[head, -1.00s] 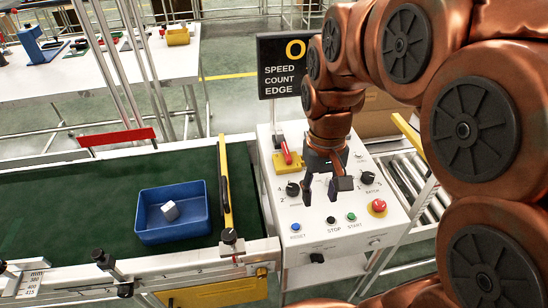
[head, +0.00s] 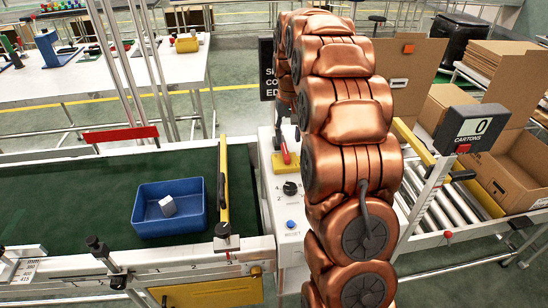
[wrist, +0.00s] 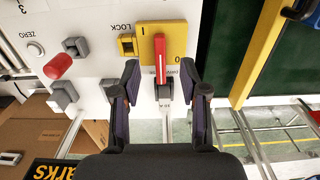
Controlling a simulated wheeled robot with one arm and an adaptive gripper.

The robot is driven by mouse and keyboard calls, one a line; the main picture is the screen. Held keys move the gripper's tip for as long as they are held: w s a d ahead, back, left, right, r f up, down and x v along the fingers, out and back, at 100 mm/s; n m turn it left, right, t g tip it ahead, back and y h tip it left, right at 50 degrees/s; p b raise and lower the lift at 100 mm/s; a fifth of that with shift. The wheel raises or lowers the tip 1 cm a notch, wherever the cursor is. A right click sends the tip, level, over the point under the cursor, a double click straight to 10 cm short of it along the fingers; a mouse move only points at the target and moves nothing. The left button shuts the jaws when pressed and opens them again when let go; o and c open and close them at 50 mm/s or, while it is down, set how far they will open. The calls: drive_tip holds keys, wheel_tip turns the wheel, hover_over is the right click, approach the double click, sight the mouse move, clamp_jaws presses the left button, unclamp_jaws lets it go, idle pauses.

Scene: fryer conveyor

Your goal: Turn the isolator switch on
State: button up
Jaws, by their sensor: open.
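The isolator switch has a red lever (wrist: 160,58) on a yellow plate (wrist: 173,40). The plate is on the white control panel (wrist: 110,15), and a "0" is printed near the lever. In the head view the red lever (head: 286,152) shows at the panel's back left, just left of my arm. My gripper (wrist: 160,84) is open. Its two dark fingers stand on either side of the lever's near end in the wrist view, with gaps visible on both sides. Whether they are level with the lever is hard to tell. In the head view my arm hides much of the panel.
A yellow block (wrist: 127,45) by "LOCK" sits beside the plate, with a red button (wrist: 58,66) and knobs farther left. A blue bin (head: 170,222) holding a white cube stands on the green conveyor (head: 60,195). A cartons display (head: 472,128) stands right.

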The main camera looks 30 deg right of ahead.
sight(287, 155)
drive_tip(key=shift+w+d+f, duration=0.4)
drive_tip(key=shift+w+f, duration=0.15)
drive_tip(key=shift+w, duration=0.25)
drive_tip(key=shift+f+p, duration=0.9)
drive_tip(key=shift+f, duration=3)
clamp_jaws()
